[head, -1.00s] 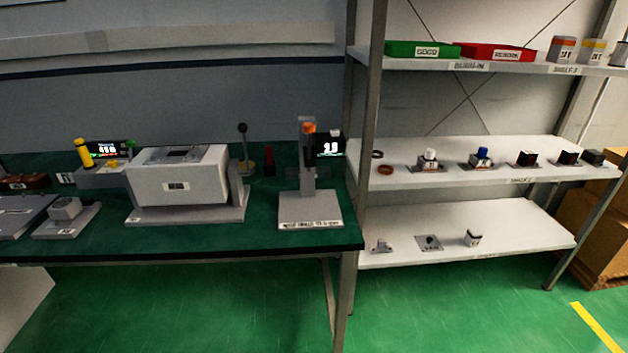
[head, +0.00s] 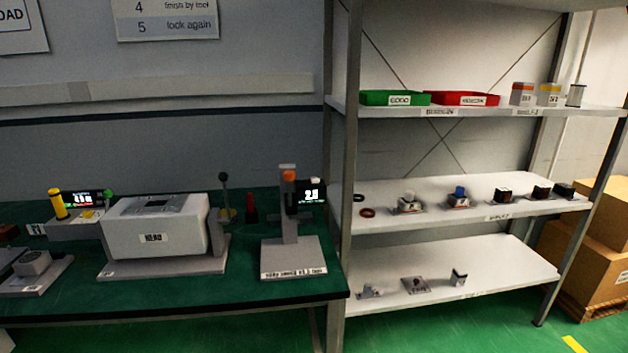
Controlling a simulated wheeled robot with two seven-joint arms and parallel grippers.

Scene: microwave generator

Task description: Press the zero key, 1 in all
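No key labelled zero can be made out. A grey stand gauge (head: 291,245) with a column stands at the right end of the green bench. Neither of my grippers is in view.
A white box unit (head: 155,228) stands on the bench (head: 200,293) between them, near a black-knobbed lever (head: 224,200) and a red pointed object (head: 251,209). A shelf rack (head: 345,170) with trays and small parts adjoins the bench at right. Cartons (head: 590,240) stand beyond.

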